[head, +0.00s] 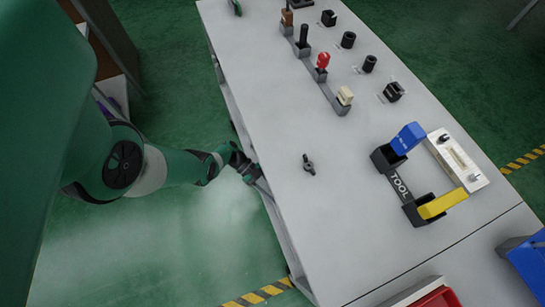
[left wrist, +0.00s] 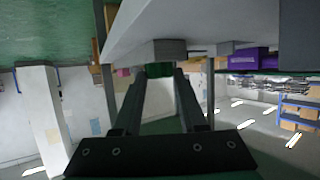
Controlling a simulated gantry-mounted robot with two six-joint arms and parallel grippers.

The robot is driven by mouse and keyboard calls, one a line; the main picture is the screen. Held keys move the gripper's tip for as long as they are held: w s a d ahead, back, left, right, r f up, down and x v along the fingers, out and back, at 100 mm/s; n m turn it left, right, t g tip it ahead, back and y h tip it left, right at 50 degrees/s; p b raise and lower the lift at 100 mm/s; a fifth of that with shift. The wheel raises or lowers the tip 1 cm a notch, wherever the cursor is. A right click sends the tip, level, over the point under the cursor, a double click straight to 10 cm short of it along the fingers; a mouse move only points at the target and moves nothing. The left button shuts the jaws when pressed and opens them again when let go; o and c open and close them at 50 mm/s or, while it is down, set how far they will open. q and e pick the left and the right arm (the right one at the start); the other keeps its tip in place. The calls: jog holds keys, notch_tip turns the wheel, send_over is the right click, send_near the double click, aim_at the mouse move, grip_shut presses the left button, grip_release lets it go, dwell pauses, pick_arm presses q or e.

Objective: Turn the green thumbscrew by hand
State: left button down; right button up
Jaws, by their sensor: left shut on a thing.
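The green thumbscrew (left wrist: 160,70) shows in the left wrist view, just below a grey block (left wrist: 170,50) at the pale table panel. My left gripper (left wrist: 159,77) is shut on the thumbscrew, with one finger on each side of it. The fingers hide part of the thumbscrew. In the head view my left gripper (head: 257,180) is at the left long edge of the table (head: 260,110). The thumbscrew cannot be made out there. My right gripper is in neither view.
On the tabletop stand a red-topped lever (head: 323,61), a cream one (head: 345,96), a black wing-shaped part (head: 308,164) and a fixture with blue (head: 408,138) and yellow (head: 443,203) handles. A purple box (left wrist: 250,61) shows in the left wrist view.

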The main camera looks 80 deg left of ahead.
pick_arm(q)
jog(key=shift+w+a+f+m+g+h+b, duration=0.1)
jog(key=shift+m+g+h+b, duration=0.6)
jog(key=shift+m+g, duration=0.5)
jog(key=shift+c, duration=2.3)
grip_release()
jog(key=shift+w+h, duration=0.1)
jog(key=shift+h, duration=0.2)
